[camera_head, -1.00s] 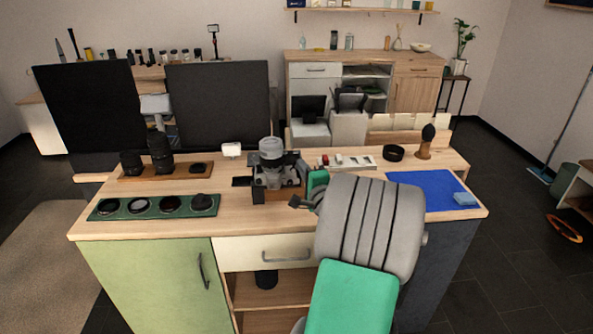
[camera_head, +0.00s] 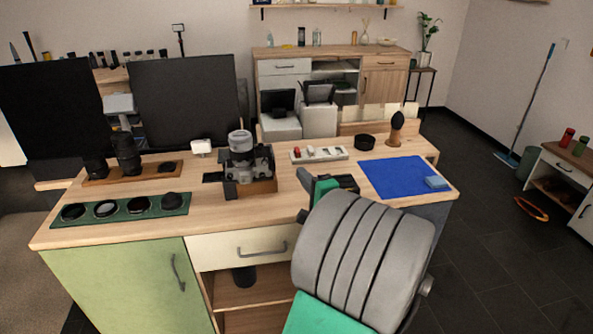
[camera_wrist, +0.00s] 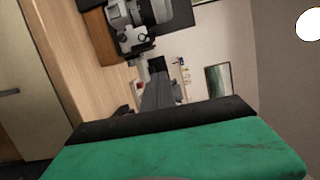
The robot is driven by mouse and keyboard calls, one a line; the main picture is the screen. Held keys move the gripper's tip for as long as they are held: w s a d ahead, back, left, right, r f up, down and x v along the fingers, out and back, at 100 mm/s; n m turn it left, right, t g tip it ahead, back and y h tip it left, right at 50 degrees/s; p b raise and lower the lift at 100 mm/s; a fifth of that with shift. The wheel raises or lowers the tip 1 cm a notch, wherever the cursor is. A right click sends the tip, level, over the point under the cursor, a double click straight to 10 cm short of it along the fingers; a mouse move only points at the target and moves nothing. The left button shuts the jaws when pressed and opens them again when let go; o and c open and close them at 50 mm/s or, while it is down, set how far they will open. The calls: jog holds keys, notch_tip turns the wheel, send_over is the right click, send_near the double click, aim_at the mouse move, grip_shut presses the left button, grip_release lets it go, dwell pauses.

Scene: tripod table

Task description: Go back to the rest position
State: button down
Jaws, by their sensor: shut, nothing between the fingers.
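My gripper (camera_head: 303,196) is at the front edge of the wooden table (camera_head: 235,210), in front of and to the right of the camera. My grey and green arm covers part of it in the head view. In the wrist view my gripper's dark fingers (camera_wrist: 158,85) are together with nothing between them. The silver and black camera (camera_head: 241,160) stands on a brown wooden block on the table, apart from my gripper. It also shows at the top of the wrist view (camera_wrist: 140,22).
A green tray (camera_head: 120,212) with several round lens items lies at front left. A brown tray (camera_head: 140,174) holds dark lenses. A blue mat (camera_head: 395,176) with a light blue cloth (camera_head: 436,182) lies at right. Two dark monitors stand behind.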

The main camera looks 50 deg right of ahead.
jog(key=shift+s, duration=0.1)
dwell(0.3)
jog(key=w+a+f+n+g+y+p, duration=0.1)
jog(key=w+a+n+g+y+p, duration=0.2)
jog(key=a, duration=0.5)
jog(key=w+a+f+n+g+y, duration=0.1)
jog(key=w+a+n+y, duration=0.15)
jog(key=a+n, duration=0.35)
jog(key=w+a+f+n+g+y+p, duration=0.2)
jog(key=w+a+n+y, duration=0.15)
jog(key=a, duration=0.55)
jog(key=s+a+r+n+g+h+p, duration=0.2)
jog(key=s+a+n+g+p, duration=0.2)
jog(key=s+a+n+g, duration=0.3)
jog(key=s+a+n, duration=0.3)
jog(key=s+a, duration=0.4)
jog(key=s, duration=0.1)
jog(key=shift+r+g, duration=0.15)
jog(key=shift+g, duration=0.15)
jog(key=shift+s+n, duration=0.1)
jog(key=shift+n, duration=0.15)
